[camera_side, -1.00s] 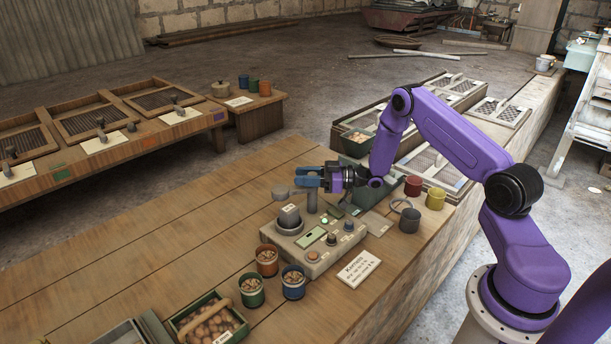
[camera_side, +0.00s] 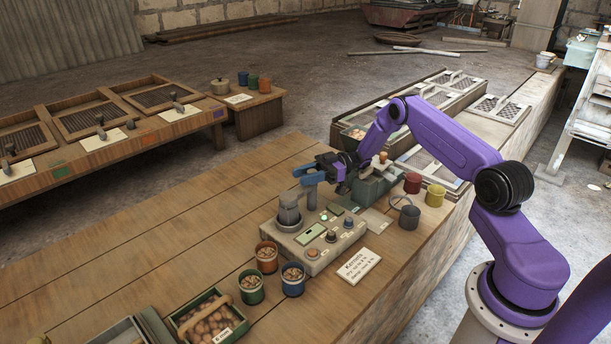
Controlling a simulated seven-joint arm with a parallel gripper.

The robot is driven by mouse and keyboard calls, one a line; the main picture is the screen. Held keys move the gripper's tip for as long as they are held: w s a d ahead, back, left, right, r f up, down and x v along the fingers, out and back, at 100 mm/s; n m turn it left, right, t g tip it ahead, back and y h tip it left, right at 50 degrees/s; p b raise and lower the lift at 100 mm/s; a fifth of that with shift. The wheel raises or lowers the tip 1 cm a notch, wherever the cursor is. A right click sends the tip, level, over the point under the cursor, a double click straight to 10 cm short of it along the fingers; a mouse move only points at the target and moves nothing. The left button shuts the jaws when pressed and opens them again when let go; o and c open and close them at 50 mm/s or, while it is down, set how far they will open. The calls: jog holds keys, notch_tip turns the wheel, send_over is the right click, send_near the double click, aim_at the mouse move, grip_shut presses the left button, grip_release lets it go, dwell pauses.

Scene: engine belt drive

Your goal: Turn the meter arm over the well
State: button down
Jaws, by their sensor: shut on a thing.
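The grey meter device (camera_side: 310,245) stands on the wooden bench, with buttons, a small green display and a round well at its left. The meter arm's grey head (camera_side: 289,198) is above the well, so the well's mouth is mostly hidden. The upright post (camera_side: 311,200) stands just right of the head. My gripper (camera_side: 305,176), with blue fingers, is at the top of the post, above and slightly right of the head. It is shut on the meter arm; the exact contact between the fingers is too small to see.
Red, green and blue cups (camera_side: 266,258) of kernels stand in front of the device, beside a label card (camera_side: 359,267). A crate (camera_side: 208,318) is front left. The bench's left part is clear.

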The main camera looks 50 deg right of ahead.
dwell(0.3)
jog(key=c, duration=0.8)
grip_release()
jog(key=shift+s+d+r, duration=0.25)
jog(key=shift+d+r, duration=0.55)
jog(key=shift+r, duration=0.4)
jog(key=shift+s+d+r, duration=0.2)
jog(key=shift+d+r, duration=0.55)
jog(key=shift+r, duration=0.4)
jog(key=shift+s+d+r, duration=0.25)
jog(key=shift+d+r, duration=0.55)
jog(key=shift+r, duration=0.4)
